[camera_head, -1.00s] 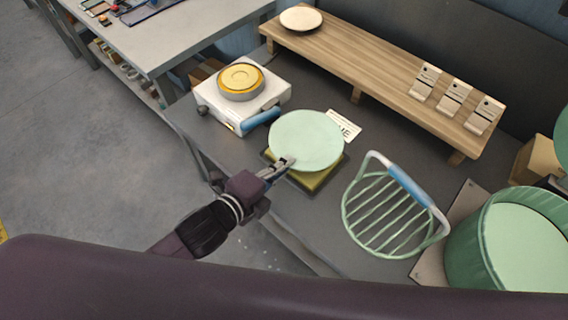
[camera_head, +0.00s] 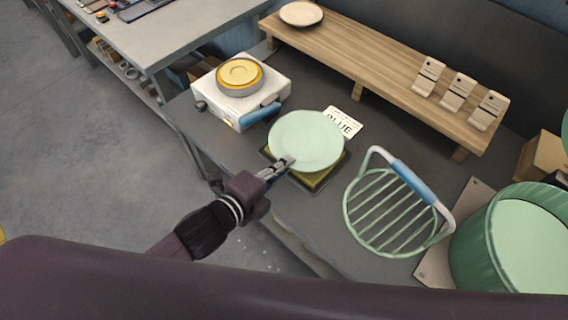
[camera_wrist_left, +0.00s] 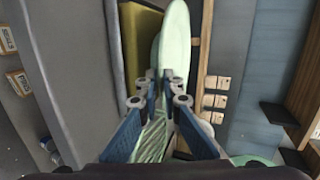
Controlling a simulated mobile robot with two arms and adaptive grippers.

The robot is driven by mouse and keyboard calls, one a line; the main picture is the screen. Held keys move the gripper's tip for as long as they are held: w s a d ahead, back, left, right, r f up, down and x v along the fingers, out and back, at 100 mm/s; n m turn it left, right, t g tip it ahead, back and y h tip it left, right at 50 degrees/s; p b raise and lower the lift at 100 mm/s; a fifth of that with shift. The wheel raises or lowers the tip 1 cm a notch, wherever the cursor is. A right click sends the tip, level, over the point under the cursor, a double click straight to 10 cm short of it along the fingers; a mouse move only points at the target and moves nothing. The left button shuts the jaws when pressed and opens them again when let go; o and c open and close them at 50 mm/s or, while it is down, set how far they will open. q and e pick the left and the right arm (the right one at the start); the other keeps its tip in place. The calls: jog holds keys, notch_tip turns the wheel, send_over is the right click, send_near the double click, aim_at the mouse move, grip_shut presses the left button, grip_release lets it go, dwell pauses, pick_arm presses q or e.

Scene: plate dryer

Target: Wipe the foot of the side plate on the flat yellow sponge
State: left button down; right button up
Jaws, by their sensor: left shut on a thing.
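The side plate (camera_head: 306,138) is pale green and held roughly flat above the flat yellow sponge (camera_head: 322,177). The sponge lies in a dark tray, mostly hidden under the plate. My left gripper (camera_head: 287,163) is shut on the plate's near-left rim. In the left wrist view the plate (camera_wrist_left: 178,40) shows edge-on between the fingertips. Its underside and foot face the sponge (camera_wrist_left: 142,45). The foot is close to the sponge, but I cannot tell whether they touch. My right gripper is not in view.
A white scale-like box (camera_head: 240,92) with a yellow-topped disc stands behind left. A green wire rack (camera_head: 392,215) with a blue handle is at right, beside a green tub (camera_head: 510,240). A card (camera_head: 345,122) lies behind the plate. A wooden shelf (camera_head: 370,55) runs along the back.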

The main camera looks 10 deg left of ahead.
pick_arm(q)
jog(key=shift+f, duration=0.3)
dwell(0.4)
jog(key=shift+f+b, duration=0.25)
jog(key=shift+b, duration=0.05)
jog(key=shift+s+d, duration=0.1)
